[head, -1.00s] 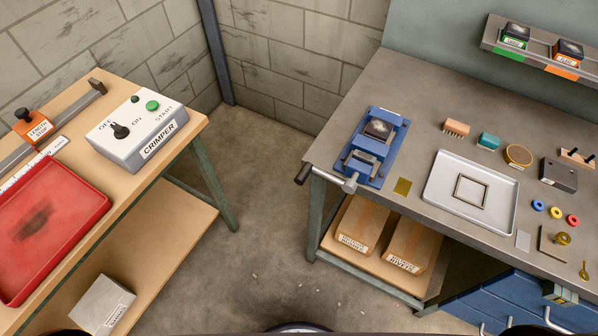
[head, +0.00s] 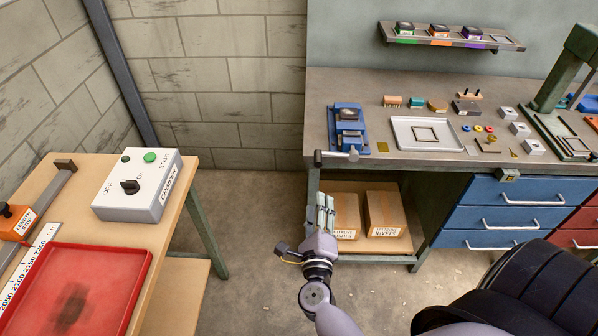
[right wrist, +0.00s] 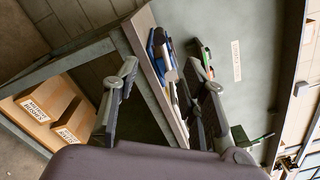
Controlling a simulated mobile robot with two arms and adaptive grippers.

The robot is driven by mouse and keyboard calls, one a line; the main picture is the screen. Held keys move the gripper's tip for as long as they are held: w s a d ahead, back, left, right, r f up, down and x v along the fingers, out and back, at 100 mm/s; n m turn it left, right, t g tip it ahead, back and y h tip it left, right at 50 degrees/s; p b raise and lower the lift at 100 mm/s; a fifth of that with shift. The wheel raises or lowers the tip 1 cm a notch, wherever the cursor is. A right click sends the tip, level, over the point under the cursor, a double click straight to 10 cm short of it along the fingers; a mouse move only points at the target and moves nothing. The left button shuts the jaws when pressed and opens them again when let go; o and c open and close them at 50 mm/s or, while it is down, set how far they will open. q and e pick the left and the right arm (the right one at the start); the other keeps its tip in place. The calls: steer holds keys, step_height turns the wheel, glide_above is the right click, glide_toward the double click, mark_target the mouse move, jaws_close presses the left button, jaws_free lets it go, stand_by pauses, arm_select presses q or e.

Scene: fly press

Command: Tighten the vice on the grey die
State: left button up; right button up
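The blue vice (head: 352,142) stands at the left front corner of the workbench in the head view. A dark grey block, seemingly the die (head: 347,114), sits in it; at this size I cannot tell how tightly the jaws hold it. The vice's handle bar (head: 335,155) sticks out past the bench's front edge. My right gripper (head: 325,203) is below and in front of the handle, apart from it. In the right wrist view its two fingers (right wrist: 162,100) are spread with nothing between them, and part of the blue vice (right wrist: 155,58) shows beyond. My left gripper is not in view.
The workbench (head: 375,92) also carries a metal tray (head: 400,140) and small parts. A table with a crimper box (head: 140,187) and red tray (head: 75,290) is at left. Floor between is clear.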

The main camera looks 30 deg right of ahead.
mark_target(318, 161)
steer(key=x, duration=1.6)
steer(key=shift+w+d+f+b, duration=0.1)
steer(key=shift+d+f+b, duration=0.05)
steer(key=shift+b, duration=0.25)
steer(key=shift+w+d, duration=0.35)
steer(key=shift+w, duration=0.2)
jaws_close()
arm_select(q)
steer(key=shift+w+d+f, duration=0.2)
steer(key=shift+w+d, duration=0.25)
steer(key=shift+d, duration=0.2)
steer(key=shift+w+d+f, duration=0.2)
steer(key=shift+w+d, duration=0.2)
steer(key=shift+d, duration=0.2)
arm_select(e)
steer(key=shift+f, duration=0.1)
